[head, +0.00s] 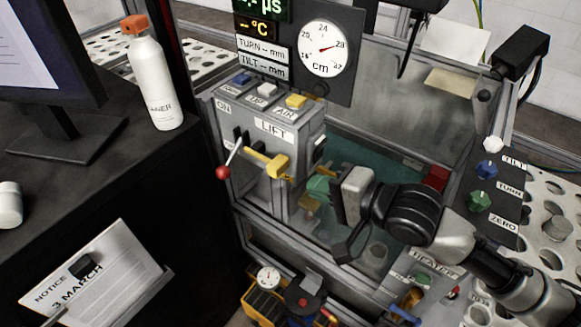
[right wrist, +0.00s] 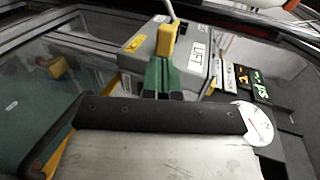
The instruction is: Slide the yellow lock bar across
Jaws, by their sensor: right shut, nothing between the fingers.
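The yellow lock bar (head: 268,162) sits on the front of the grey LIFT box, below the LIFT label. Its thick block end is toward the right and its thin end reaches left to the slot of a red-knobbed lever (head: 222,172). In the right wrist view the yellow block (right wrist: 168,39) stands just beyond my fingertips. My right gripper (head: 316,186) has green fingers, is shut and empty, and is just right of and below the block. Its fingers also show in the right wrist view (right wrist: 160,74). I cannot tell whether they touch the bar. My left gripper is not in view.
The LIFT box (head: 309,133) has blue, white and yellow buttons on top. A dial gauge (head: 323,48) stands behind it. A clear-walled tank is behind my right gripper. A knob panel (head: 485,190) is at right. A bottle (head: 152,85) stands on the dark desk at left.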

